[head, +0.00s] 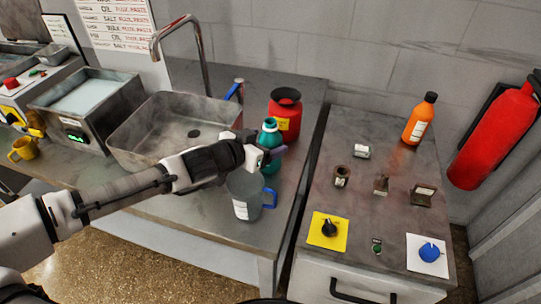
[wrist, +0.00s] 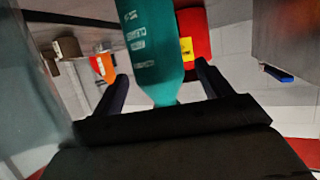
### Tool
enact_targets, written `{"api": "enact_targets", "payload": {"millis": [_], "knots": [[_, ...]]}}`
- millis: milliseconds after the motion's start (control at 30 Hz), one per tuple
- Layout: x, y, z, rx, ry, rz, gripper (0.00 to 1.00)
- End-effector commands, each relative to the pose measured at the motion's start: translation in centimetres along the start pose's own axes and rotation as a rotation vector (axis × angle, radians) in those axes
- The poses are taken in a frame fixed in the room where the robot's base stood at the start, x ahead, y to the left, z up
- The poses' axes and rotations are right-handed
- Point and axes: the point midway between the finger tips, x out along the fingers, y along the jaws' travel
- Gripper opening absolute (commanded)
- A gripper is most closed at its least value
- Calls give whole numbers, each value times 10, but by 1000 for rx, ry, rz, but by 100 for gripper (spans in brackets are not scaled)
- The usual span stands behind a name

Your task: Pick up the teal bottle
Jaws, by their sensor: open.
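The teal bottle (head: 270,136) stands upright on the grey counter, beside a red container (head: 284,117) and behind a grey jug (head: 245,195) with a blue handle. My gripper (head: 264,156) is at the bottle's side, above the jug, and covers part of the bottle. In the wrist view the bottle (wrist: 155,45) shows upside down, between the two dark fingers of my gripper (wrist: 163,80). The fingers are open, with a visible gap on both sides of the bottle's narrow end. The grey surface at the left of the wrist view is close and blurred.
A metal sink basin (head: 130,158) with a tall faucet (head: 203,60) lies left of the bottle. Right of a gap, a second bench (head: 340,225) holds an orange bottle (head: 419,118), several small blocks and knobs. A red extinguisher (head: 492,135) hangs at the right wall.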

Motion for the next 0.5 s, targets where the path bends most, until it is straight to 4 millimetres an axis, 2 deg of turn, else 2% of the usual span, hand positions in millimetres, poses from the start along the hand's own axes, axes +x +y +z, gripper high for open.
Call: {"api": "enact_targets", "payload": {"millis": [267,500], "knots": [[2,0,-1,0,-1,0,78],[1,0,-1,0,-1,0,46]]}}
